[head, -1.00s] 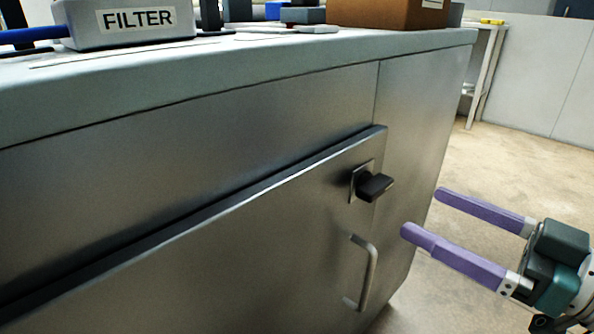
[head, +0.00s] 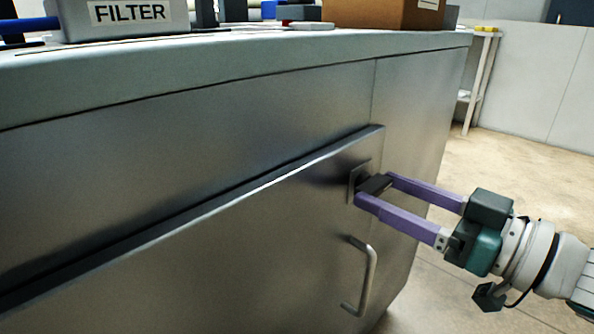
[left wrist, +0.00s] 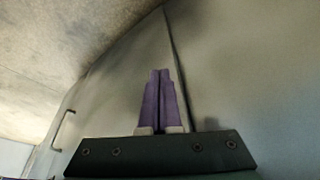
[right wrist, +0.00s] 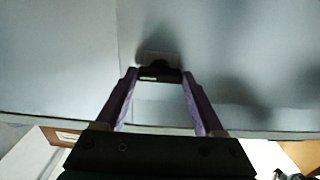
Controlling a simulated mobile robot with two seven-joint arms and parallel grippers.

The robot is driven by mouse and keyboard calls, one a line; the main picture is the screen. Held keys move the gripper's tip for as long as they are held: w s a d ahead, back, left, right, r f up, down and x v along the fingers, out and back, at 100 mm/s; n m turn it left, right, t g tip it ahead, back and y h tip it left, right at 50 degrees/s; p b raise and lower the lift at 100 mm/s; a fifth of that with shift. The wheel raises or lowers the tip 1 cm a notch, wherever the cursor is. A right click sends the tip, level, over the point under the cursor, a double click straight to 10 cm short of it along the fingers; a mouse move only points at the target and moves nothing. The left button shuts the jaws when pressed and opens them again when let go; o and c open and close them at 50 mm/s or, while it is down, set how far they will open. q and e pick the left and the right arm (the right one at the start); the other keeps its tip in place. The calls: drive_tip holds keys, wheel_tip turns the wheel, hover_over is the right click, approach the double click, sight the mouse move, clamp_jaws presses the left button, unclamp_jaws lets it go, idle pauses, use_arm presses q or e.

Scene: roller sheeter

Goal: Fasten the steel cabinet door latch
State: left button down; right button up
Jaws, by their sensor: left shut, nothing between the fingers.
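The right wrist view shows the knob (right wrist: 160,75) between the fingertips, with the fingers apart; contact is unclear. My left gripper (left wrist: 160,73) is shut and empty, in front of a metal panel in the left wrist view, and is out of the head view.
A bent metal handle (head: 365,280) stands out from the door below the latch. The worktop (head: 230,55) above carries a box labelled FILTER (head: 125,17) and a brown box (head: 375,12). The floor (head: 520,165) to the right is clear.

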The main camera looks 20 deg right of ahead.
drive_tip(key=c, duration=0.8)
drive_tip(key=shift+c, duration=0.2)
drive_tip(key=shift+n, duration=0.7)
drive_tip(key=n+p, duration=0.1)
drive_tip(key=n, duration=0.2)
drive_tip(key=shift+r, duration=0.1)
drive_tip(key=n, duration=0.4)
drive_tip(key=shift+n+p, duration=0.3)
drive_tip(key=shift+p, duration=0.05)
drive_tip(key=n, duration=0.4)
drive_tip(key=shift+n, duration=0.3)
drive_tip(key=shift+n+b, duration=0.3)
drive_tip(key=shift+n, duration=1.9)
